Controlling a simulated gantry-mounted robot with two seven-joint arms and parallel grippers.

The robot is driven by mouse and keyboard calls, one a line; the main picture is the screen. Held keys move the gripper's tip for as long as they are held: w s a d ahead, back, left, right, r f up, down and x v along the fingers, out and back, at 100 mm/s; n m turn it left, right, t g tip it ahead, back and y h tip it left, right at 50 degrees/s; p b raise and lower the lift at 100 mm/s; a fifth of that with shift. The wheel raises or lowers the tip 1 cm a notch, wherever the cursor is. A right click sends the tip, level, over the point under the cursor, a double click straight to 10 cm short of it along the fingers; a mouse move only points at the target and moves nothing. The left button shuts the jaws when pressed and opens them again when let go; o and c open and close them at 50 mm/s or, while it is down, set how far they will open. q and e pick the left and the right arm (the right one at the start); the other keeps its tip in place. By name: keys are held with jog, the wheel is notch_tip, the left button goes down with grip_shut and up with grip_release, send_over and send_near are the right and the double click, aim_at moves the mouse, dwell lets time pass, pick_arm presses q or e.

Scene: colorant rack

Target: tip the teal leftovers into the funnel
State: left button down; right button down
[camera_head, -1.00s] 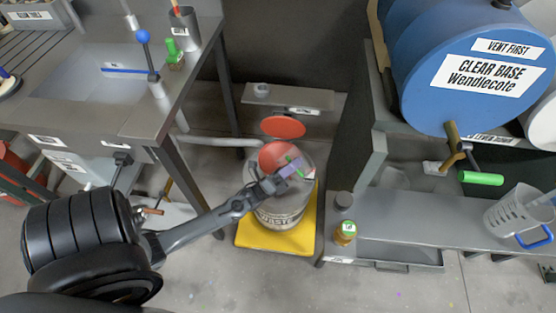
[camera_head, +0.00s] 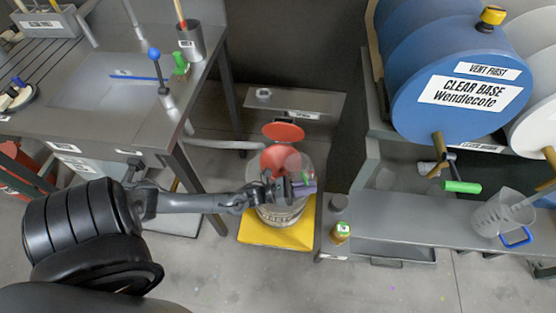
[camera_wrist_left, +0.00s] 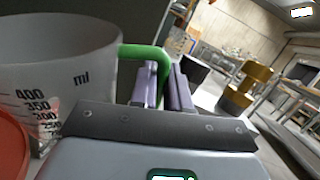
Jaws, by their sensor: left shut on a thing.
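My left gripper (camera_head: 303,187) is shut on the green handle (camera_wrist_left: 150,55) of a clear measuring jug. The jug (camera_wrist_left: 60,65) fills the left of the left wrist view, with its ml scale showing; in the head view its faint body (camera_head: 293,161) overlaps the funnel. The red funnel (camera_head: 273,160) sits on top of the waste drum (camera_head: 284,217), and a red edge (camera_wrist_left: 10,145) shows beside the jug in the wrist view. The jug looks roughly upright. I cannot make out any teal liquid in it. My right gripper is not in view.
A red disc (camera_head: 284,132) stands behind the funnel. The drum rests on a yellow base (camera_head: 262,232). A grey bench (camera_head: 420,225) with a small bottle (camera_head: 340,233) and a blue-handled jug (camera_head: 497,215) lies to the right. A sink counter (camera_head: 178,95) stands left.

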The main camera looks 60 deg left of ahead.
pick_arm(q)
notch_tip(320, 180, up, 5)
jog(key=d+m+g+y+p, duration=0.1)
jog(key=d+m+g+p, duration=0.1)
jog(key=p, duration=0.7)
jog(key=shift+w+d+r+m+g+p, duration=0.2)
jog(key=shift+w+d+m+g+p, duration=0.1)
jog(key=shift+m, duration=0.2)
